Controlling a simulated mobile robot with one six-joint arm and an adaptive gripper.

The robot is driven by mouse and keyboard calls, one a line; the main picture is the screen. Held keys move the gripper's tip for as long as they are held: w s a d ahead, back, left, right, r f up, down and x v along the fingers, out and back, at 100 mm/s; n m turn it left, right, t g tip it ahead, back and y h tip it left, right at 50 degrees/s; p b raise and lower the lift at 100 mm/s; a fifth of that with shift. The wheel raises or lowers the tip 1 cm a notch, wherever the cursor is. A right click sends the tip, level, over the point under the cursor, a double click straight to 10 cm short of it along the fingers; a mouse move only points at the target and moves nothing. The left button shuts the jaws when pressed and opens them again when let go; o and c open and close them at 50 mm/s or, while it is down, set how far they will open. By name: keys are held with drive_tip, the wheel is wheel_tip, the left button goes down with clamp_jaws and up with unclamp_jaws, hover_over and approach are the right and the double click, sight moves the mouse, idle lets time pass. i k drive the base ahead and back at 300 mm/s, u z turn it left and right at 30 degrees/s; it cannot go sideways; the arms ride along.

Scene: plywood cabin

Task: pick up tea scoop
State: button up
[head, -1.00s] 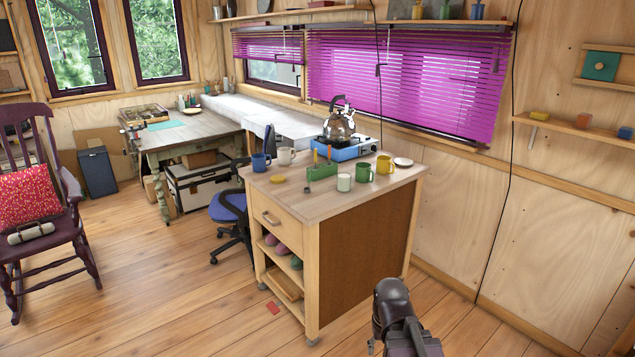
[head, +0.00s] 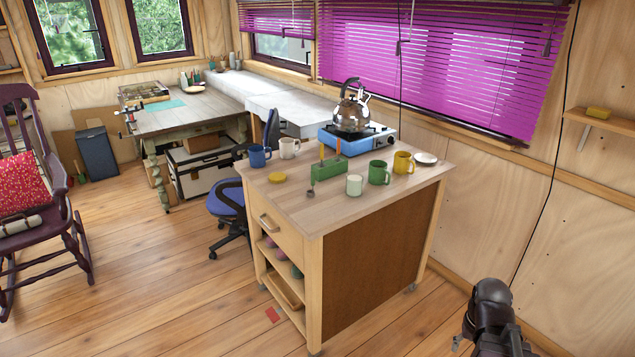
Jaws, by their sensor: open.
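No tea scoop can be made out with certainty. A green holder (head: 328,171) stands on the wooden cart's top (head: 300,205), with upright yellow- or orange-handled tools (head: 338,147) in it. A small dark grey piece (head: 311,192) sits at its front left end; it may be part of a scoop, but it is too small to tell. My dark arm shows at the lower right, apart from the cart and over the floor. My gripper's fingers are not visible.
Around the holder stand a pale mug (head: 354,185), a green mug (head: 379,173), a yellow mug (head: 403,162) and a blue mug (head: 258,156). A yellow lid (head: 278,177) lies left. A kettle (head: 352,112) sits on a blue stove (head: 346,139) behind. The cart top's front is clear.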

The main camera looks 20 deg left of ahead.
sight(311, 193)
drive_tip(key=i, duration=0.6)
drive_tip(key=u, duration=0.7)
drive_tip(key=i, duration=0.75)
drive_tip(key=u, duration=0.5)
